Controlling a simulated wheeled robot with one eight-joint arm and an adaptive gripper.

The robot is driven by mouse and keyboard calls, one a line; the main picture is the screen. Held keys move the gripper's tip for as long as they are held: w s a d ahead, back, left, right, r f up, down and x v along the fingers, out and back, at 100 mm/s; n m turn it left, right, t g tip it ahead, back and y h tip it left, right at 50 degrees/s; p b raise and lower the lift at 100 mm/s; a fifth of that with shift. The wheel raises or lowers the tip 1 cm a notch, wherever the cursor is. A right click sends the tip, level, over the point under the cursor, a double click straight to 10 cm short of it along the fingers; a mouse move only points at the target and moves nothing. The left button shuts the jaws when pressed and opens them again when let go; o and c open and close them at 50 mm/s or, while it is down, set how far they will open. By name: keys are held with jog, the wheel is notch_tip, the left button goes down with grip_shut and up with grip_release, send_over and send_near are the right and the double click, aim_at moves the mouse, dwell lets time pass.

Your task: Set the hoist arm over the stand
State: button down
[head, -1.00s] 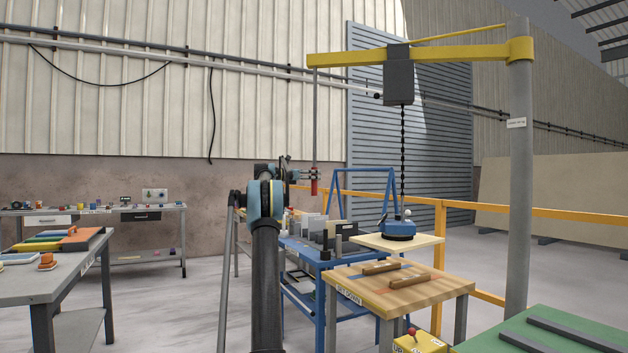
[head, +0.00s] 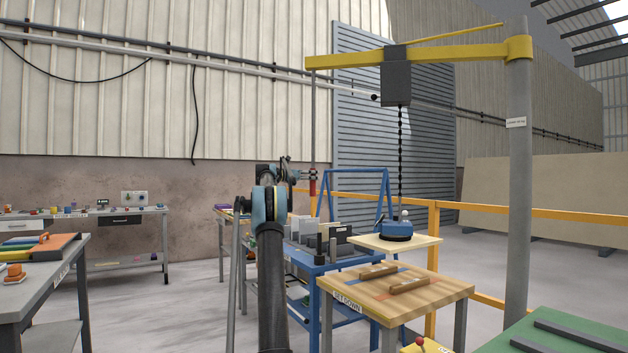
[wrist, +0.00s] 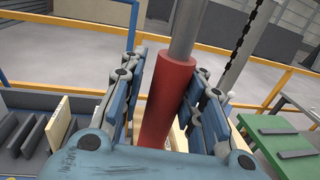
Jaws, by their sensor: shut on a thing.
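The yellow hoist arm (head: 430,57) reaches left from a grey post (head: 518,180). A grey rod (head: 313,120) hangs from its tip and ends in a red handle (wrist: 168,100). My gripper (head: 313,180) is shut on that handle; in the wrist view its fingers lie on both sides of the red grip. A dark hoist box (head: 396,77) on the arm carries a chain down to a blue lifter (head: 397,231). The lifter sits on a pale slab (head: 370,243), behind and above the wooden-topped stand (head: 440,291), labelled SET DOWN, with two brown bearers on top.
A blue A-frame rack (head: 328,215) with upright slabs stands behind the stand. A green table (head: 570,335) is at the front right, and a grey bench (head: 45,290) at left. An orange rail (head: 560,217) runs behind. Floor between bench and rack is open.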

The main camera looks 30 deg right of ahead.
jog(key=shift+w+a, duration=0.25)
jog(key=shift+w, duration=0.15)
jog(key=c, duration=1.3)
grip_release()
jog(key=shift+w+f, duration=0.15)
jog(key=shift+w, duration=0.05)
jog(key=shift+s+d, duration=0.25)
jog(key=a, duration=1.2)
jog(key=shift+w, duration=0.3)
